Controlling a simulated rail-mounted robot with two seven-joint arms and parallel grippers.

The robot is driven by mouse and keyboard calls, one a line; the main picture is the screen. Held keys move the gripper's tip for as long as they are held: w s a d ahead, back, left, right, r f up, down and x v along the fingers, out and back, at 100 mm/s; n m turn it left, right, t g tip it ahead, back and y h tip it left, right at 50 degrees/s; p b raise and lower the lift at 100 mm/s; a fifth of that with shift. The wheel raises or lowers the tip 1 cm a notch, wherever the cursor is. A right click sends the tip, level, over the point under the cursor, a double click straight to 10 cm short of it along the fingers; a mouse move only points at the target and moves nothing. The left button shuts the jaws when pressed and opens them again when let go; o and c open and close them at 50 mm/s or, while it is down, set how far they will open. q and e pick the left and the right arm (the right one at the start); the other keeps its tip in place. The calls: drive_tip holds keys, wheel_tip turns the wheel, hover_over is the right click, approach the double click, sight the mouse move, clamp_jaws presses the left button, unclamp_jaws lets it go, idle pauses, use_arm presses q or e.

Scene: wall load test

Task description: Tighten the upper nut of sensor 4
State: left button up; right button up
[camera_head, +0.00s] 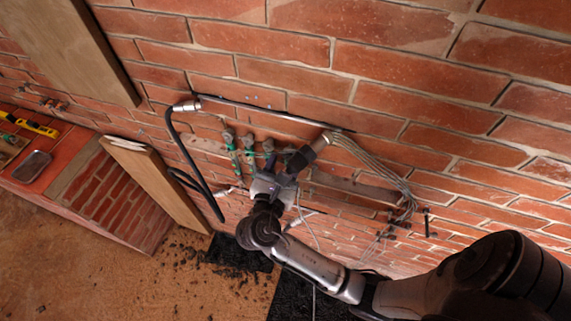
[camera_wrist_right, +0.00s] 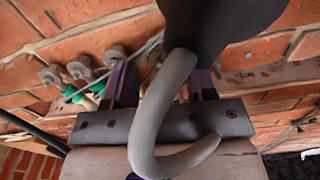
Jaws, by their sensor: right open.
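Several sensors with grey round knobs and green bodies sit in a row on the brick wall; one is the sensor (camera_head: 248,143) in the head view. Similar knobs, such as this sensor (camera_wrist_right: 80,68), show at the left in the wrist view. No numbers are readable, so I cannot tell which is sensor 4 or its upper nut. My right gripper (camera_head: 268,172) is close to the wall at the right end of this row. In the wrist view its purple fingers (camera_wrist_right: 160,75) are apart, with their tips partly hidden. My left gripper is not in view.
Thin cables (camera_head: 375,160) hang at the right. A wooden board (camera_head: 155,185) leans at the left. A grey hook (camera_wrist_right: 150,120) crosses the wrist view.

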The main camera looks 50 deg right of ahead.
drive_tip(key=shift+x, duration=0.75)
drive_tip(key=shift+c, duration=0.3)
drive_tip(key=shift+c, duration=0.7)
drive_tip(key=c, duration=0.7)
drive_tip(key=shift+r+m+p, duration=0.15)
drive_tip(key=shift+m+p, duration=0.45)
drive_tip(key=shift+m, duration=0.1)
drive_tip(key=shift+c, duration=0.2)
drive_tip(key=shift+m+p, duration=0.3)
drive_tip(key=shift+m, duration=0.4)
drive_tip(key=o, duration=0.9)
drive_tip(key=shift+o, duration=0.2)
